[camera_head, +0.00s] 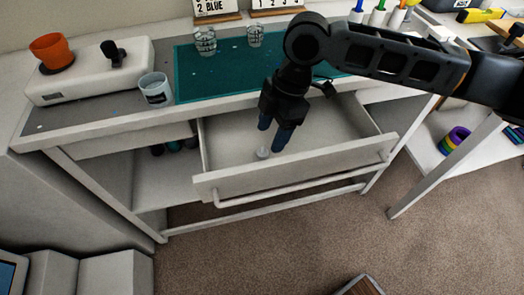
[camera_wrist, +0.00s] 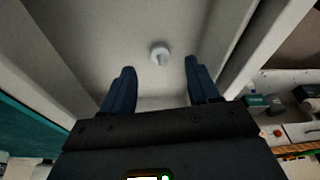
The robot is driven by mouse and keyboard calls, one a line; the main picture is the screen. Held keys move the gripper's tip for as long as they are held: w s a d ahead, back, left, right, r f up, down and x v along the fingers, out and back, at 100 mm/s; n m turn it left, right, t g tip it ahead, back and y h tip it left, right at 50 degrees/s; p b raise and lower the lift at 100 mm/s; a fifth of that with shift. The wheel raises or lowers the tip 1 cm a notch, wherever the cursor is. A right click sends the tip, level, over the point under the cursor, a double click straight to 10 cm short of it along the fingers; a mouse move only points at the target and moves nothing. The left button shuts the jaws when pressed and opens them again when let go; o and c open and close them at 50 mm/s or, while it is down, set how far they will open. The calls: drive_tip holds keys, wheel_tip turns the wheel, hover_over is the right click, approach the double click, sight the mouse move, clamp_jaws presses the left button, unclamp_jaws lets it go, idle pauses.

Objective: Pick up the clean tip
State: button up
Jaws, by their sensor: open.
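The clean tip (camera_head: 263,153) is a small whitish piece lying on the floor of the open drawer (camera_head: 222,135), near its front panel. In the wrist view the tip (camera_wrist: 160,54) shows as a pale rounded piece with a small point, between the lines of the two fingers and beyond their ends. My gripper (camera_head: 273,138) reaches down into the drawer, its dark blue fingers just above and beside the tip. In the wrist view my gripper (camera_wrist: 159,76) is open, with nothing between its fingers.
The drawer's front panel and handle (camera_head: 300,185) stand close in front of the fingers. Above is a worktop with a green mat (camera_head: 200,88), clear glasses (camera_head: 205,41), a grey cup (camera_head: 155,88) and a white scale-like box (camera_head: 90,72) with an orange pot (camera_head: 51,50).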

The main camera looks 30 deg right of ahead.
sight(263, 152)
drive_tip(key=x, duration=0.5)
drive_tip(key=shift+a, duration=0.15)
drive_tip(key=shift+r, duration=0.1)
drive_tip(key=c, duration=1.1)
